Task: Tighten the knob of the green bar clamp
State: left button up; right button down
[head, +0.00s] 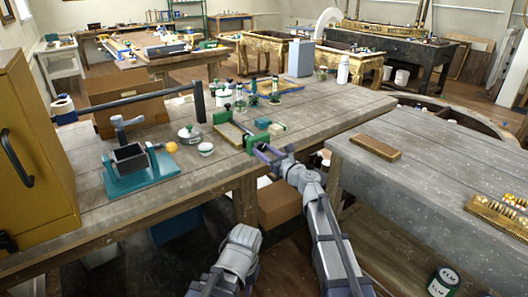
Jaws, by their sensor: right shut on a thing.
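The green bar clamp (257,139) lies near the front edge of the wooden workbench (215,177), its green jaws around a tan wooden piece (232,133). My right gripper (265,152) is at the clamp's near end, just over the bench edge. It is shut on the clamp's knob, which is mostly hidden by the fingers. My left arm shows at the bottom, but its gripper is not in view.
A teal vise (140,175) stands left of the clamp, with a white lidded jar (189,135) between them. Green-capped bottles (252,93) stand behind. A grey bench (435,165) on the right bears a wooden block (375,148).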

jog(key=shift+s+m, duration=0.15)
jog(key=shift+m, duration=0.75)
jog(key=shift+c, duration=1.5)
grip_release()
jog(key=shift+d, duration=0.1)
jog(key=v, duration=0.7)
jog(key=shift+s+d, duration=0.2)
jog(key=shift+s, duration=0.05)
